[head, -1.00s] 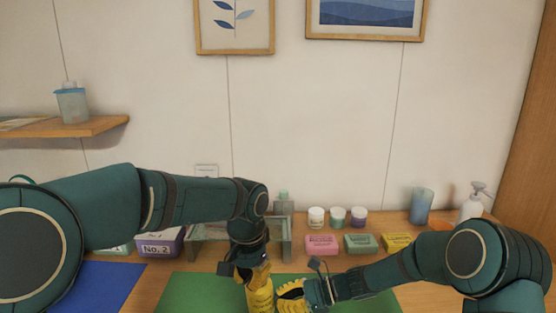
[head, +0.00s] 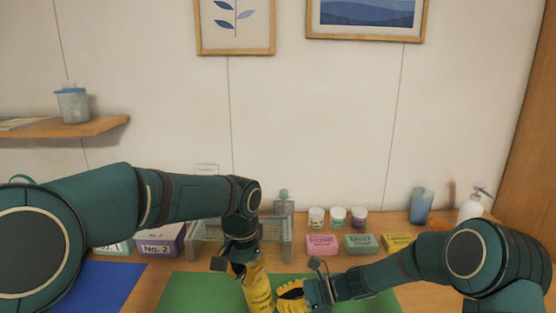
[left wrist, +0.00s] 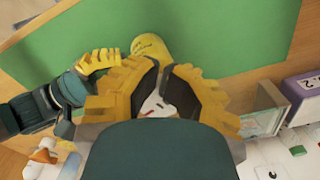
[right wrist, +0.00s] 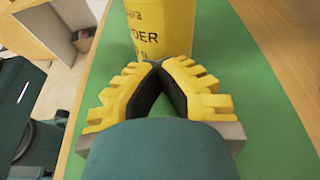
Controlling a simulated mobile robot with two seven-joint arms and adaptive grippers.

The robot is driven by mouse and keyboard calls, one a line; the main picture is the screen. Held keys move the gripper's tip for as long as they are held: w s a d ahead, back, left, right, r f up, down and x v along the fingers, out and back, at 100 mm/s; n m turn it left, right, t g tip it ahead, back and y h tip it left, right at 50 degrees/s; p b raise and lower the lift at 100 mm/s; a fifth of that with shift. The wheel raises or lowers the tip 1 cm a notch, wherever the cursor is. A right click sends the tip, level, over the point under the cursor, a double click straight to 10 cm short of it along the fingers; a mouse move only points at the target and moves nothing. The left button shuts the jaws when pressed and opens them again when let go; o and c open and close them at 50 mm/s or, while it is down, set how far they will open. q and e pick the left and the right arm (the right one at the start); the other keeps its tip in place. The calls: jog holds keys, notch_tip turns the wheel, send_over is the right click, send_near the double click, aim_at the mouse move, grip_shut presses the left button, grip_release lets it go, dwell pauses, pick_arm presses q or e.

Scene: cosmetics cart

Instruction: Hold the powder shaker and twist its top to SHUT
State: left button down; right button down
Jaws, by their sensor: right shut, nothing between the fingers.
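The yellow powder shaker (head: 258,290) stands at the front of the green mat, its top leaning a little left in the head view. My left gripper (head: 243,266) is at its upper end, fingers closed around a white top with a red mark (left wrist: 152,103); the yellow body shows beyond the fingertips (left wrist: 150,46). The fingers partly hide the top, so its setting cannot be read. My right gripper (head: 295,295) is shut and empty beside the body. In the right wrist view its fingertips (right wrist: 157,66) meet just before the lettered shaker body (right wrist: 160,28).
The green mat (head: 190,292) has free room left of the shaker; a blue mat (head: 110,282) lies further left. Behind are a glass stand (head: 212,228), a No. 2 box (head: 160,242), soap boxes (head: 360,243), small jars (head: 338,216), a blue cup (head: 421,206) and a pump bottle (head: 471,205).

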pick_arm(q)
jog(key=shift+s+a+f, duration=0.3)
jog(key=shift+f, duration=0.1)
notch_tip(320, 180, up, 6)
jog(key=shift+w+r, duration=0.15)
jog(key=shift+r, duration=0.05)
dwell(0.4)
